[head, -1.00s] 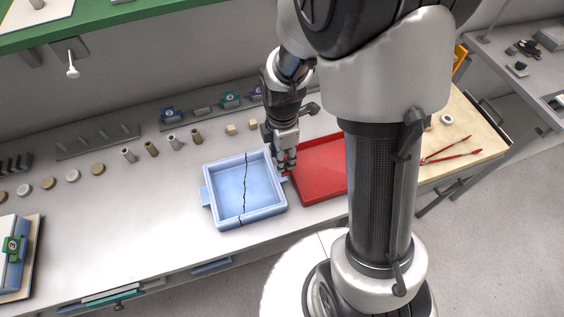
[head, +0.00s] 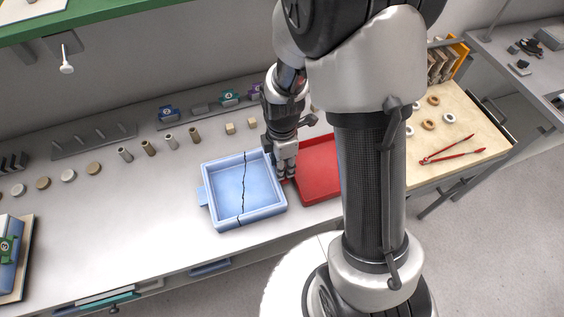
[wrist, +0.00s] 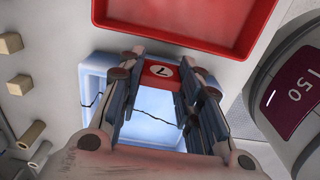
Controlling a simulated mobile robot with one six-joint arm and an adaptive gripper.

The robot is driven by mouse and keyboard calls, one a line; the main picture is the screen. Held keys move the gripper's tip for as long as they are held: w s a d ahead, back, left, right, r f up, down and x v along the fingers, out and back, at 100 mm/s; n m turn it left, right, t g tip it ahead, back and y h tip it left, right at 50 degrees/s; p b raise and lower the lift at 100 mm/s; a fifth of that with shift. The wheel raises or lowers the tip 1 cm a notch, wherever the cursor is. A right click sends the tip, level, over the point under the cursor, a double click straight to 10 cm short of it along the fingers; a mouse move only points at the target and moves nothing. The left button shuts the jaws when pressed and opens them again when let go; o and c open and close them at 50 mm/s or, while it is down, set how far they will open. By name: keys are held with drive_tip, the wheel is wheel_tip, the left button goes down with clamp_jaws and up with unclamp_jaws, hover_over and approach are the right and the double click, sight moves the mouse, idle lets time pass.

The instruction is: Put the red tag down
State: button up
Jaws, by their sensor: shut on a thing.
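The red tag (wrist: 158,74), marked with a 7, is between the fingertips of my gripper (wrist: 160,68) in the wrist view. The gripper is shut on it. In the head view my gripper (head: 286,174) points down at the right edge of the blue tray (head: 210,216), beside the red tray (head: 320,170). The tag is mostly hidden there by the fingers. In the wrist view the tag overlaps the edge of the blue tray (wrist: 95,68). I cannot tell whether it touches the tray.
A dark crack runs across the blue tray. Blue (head: 168,115), green (head: 229,97) and purple tags stand along the back rail. Small cylinders and blocks (head: 230,128) stand behind the tray. Red tongs (head: 450,154) and rings lie on a wooden board at right.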

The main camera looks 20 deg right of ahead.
drive_tip(key=o, duration=0.9)
drive_tip(key=shift+r, duration=0.15)
drive_tip(key=s+r+m+t+p, duration=0.1)
drive_tip(key=s+r+m+p, duration=0.15)
drive_tip(key=r, duration=0.85)
drive_tip(key=s+r+m+t+p, duration=0.15)
drive_tip(key=r+m, duration=0.25)
drive_tip(key=r, duration=0.8)
drive_tip(key=s+r+m, duration=0.2)
drive_tip(key=s+m, duration=0.1)
drive_tip(key=s+r+m+t, duration=0.1)
drive_tip(key=s+r+m, duration=0.1)
drive_tip(key=s+m, duration=0.2)
drive_tip(key=s+r+m+t, duration=0.1)
drive_tip(key=s+r+m, duration=0.1)
drive_tip(key=s+m, duration=0.2)
drive_tip(key=shift+r+m, duration=0.15)
drive_tip(key=shift+m, duration=0.1)
wheel_tip(320, 180, down, 3)
drive_tip(key=shift+r+b, duration=0.1)
drive_tip(key=shift+b, duration=1.15)
